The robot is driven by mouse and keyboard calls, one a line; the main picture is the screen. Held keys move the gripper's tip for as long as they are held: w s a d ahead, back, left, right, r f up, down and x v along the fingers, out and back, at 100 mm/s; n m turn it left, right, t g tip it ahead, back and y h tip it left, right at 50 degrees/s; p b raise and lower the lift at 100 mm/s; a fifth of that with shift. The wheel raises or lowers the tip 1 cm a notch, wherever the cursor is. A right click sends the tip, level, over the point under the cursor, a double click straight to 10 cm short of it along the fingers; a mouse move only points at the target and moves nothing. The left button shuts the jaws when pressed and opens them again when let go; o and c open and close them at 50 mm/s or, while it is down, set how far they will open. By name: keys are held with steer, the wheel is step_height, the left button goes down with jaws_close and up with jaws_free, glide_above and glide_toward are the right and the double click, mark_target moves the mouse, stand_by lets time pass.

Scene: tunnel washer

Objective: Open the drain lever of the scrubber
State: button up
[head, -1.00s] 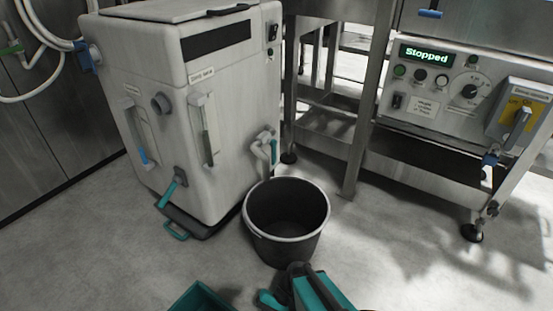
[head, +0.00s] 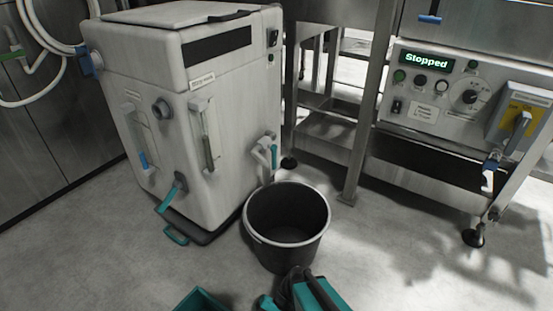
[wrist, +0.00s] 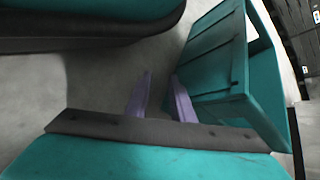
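The scrubber (head: 150,120) is a white box-shaped machine at the left of the head view. A short pipe with a teal lever (head: 274,156) sticks out low on its right side, beside the black bucket. Another teal lever (head: 170,196) hangs at the lower front, near a teal foot loop. I cannot read a label that says which is the drain lever. My gripper (wrist: 160,88) shows in the wrist view with its two purple-grey fingers apart and nothing between them. It is away from the scrubber, over the floor near a teal crate.
The black bucket (head: 287,228) stands empty on the floor in front of the scrubber. The teal crate (wrist: 222,75) is close to the right finger. A steel frame with a control panel (head: 436,90) reading "Stopped" stands at the right. The floor at lower right is clear.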

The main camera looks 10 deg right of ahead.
jaws_close()
steer(key=shift+p, duration=0.3)
steer(key=shift+s+d+r+h+p, duration=0.15)
steer(key=shift+h+p, duration=0.15)
steer(key=shift+p, duration=0.3)
steer(key=shift+d+p, duration=0.1)
steer(key=shift+p, duration=0.3)
steer(key=shift+s+d+t+h+p, duration=0.1)
steer(key=shift+d+t+h+p, duration=0.35)
steer(key=shift+p, duration=0.6)
steer(key=shift+d+f+p, duration=0.1)
steer(key=shift+f+p, duration=0.1)
steer(key=shift+p, duration=0.3)
steer(key=shift+f, duration=0.1)
steer(key=shift+s, duration=0.25)
